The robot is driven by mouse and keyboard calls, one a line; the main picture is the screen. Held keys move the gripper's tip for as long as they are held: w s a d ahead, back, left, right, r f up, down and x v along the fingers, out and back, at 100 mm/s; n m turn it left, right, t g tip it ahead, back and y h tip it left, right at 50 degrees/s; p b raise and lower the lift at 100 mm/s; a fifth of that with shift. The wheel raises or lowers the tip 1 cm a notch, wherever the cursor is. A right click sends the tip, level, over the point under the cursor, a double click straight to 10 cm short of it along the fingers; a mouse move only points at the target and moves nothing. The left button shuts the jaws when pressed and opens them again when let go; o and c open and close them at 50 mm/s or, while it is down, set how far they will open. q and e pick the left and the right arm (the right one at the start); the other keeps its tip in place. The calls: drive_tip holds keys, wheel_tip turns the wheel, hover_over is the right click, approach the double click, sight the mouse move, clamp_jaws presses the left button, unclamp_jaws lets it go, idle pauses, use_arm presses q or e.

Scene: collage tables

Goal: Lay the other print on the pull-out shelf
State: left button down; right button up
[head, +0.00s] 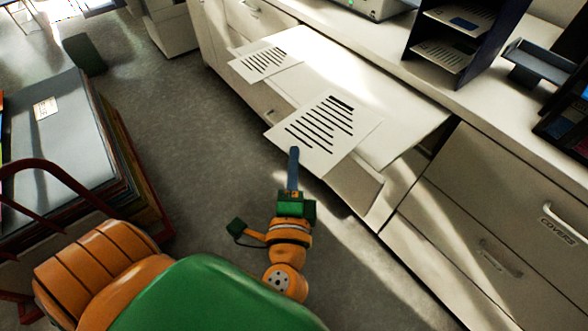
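The pull-out shelf (385,88) is a white board extending from the cabinet under the counter. One print (265,62), a white sheet with dark lines, lies at the shelf's far left end, its edge sticking out past the board. The other print (322,128), also white with dark bars, is at the shelf's front edge, partly over the board and partly out over the floor side. My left gripper (294,153) meets this print's near left edge; its blue fingers look closed together on the sheet. I cannot tell whether the sheet touches the shelf. My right gripper is out of view.
A red-framed cart (150,190) with stacked large sheets (60,140) stands at the left. A dark paper rack (450,40) and a dark tray (540,65) stand on the counter. Drawers (490,225) fill the right. Grey floor (190,120) is clear between cart and cabinet.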

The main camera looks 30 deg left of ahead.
use_arm(q)
drive_tip(key=w+a+f+h+b, duration=0.1)
drive_tip(key=w+a+f+b, duration=0.5)
drive_tip(key=w+a+f, duration=0.25)
drive_tip(key=w+a+r+m+t+h+b, duration=0.1)
drive_tip(key=w+a+r+b, duration=0.15)
drive_tip(key=a, duration=0.25)
drive_tip(key=w+a+r+m+b, duration=0.1)
drive_tip(key=w+a+r+b, duration=0.1)
drive_tip(key=a+r+b, duration=0.15)
drive_tip(key=w+d+f+b, duration=0.1)
drive_tip(key=w+f+b, duration=0.4)
drive_tip(key=f, duration=0.1)
drive_tip(key=shift+w+d+f+b, duration=0.25)
drive_tip(key=shift+d+f+b, duration=0.1)
drive_tip(key=c, duration=1)
unclamp_jaws()
